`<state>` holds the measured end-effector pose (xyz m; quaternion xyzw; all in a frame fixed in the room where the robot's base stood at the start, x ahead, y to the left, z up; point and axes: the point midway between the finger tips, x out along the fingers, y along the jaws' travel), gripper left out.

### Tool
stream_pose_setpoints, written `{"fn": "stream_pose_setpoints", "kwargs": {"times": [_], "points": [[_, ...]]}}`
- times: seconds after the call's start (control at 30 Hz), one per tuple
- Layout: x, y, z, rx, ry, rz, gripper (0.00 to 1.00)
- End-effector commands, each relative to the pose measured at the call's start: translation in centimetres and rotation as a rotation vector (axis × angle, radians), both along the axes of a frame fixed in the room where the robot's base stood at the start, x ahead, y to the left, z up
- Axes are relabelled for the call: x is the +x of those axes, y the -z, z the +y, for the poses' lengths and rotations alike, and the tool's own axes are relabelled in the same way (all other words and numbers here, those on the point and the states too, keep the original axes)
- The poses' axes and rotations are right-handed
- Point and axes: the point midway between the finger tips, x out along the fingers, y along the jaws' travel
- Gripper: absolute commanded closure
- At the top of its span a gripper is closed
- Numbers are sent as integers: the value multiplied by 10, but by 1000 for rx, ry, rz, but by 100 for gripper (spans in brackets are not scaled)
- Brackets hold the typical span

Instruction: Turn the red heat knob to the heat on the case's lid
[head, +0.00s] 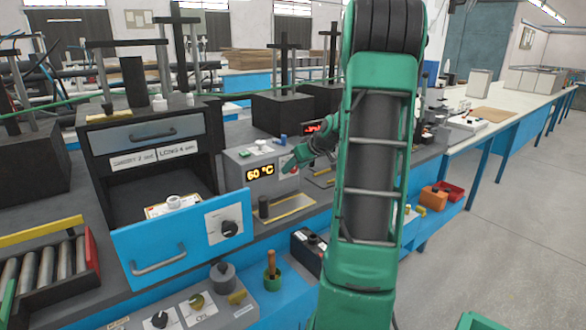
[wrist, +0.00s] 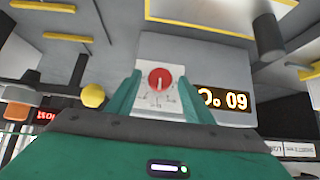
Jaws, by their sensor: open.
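The red heat knob (wrist: 161,79) sits on a white dial plate in the wrist view, which appears upside down. In the head view the red knob (head: 290,166) is partly hidden by my gripper (head: 296,162). No heat figure on a case's lid is readable; which thing is the case is unclear.
A black cabinet (head: 95,150) with labels stands left, its blue-fronted drawer (head: 165,250) pulled out with a black knob (head: 230,229). A dark cylinder (head: 263,206) stands before the heater. Another red display (wrist: 46,115) is close by.

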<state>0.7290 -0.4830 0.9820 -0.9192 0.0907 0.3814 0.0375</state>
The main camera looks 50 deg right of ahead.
Motion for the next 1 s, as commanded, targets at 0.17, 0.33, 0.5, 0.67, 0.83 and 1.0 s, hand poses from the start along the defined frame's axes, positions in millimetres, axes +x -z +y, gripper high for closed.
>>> {"fn": "stream_pose_setpoints", "kwargs": {"times": [0.17, 0.33, 0.5, 0.67, 0.83, 1.0], "points": [[0, 0, 0, 0, 0, 0, 55], [0, 0, 0, 0, 0, 0, 93], [0, 0, 0, 3, -1, -1, 93], [0, 0, -1, 34, -1, -7, 93], [-1, 0, -3, 117, -1, -23, 93], [-2, 1, -6, 246, 0, -49, 93]]}}
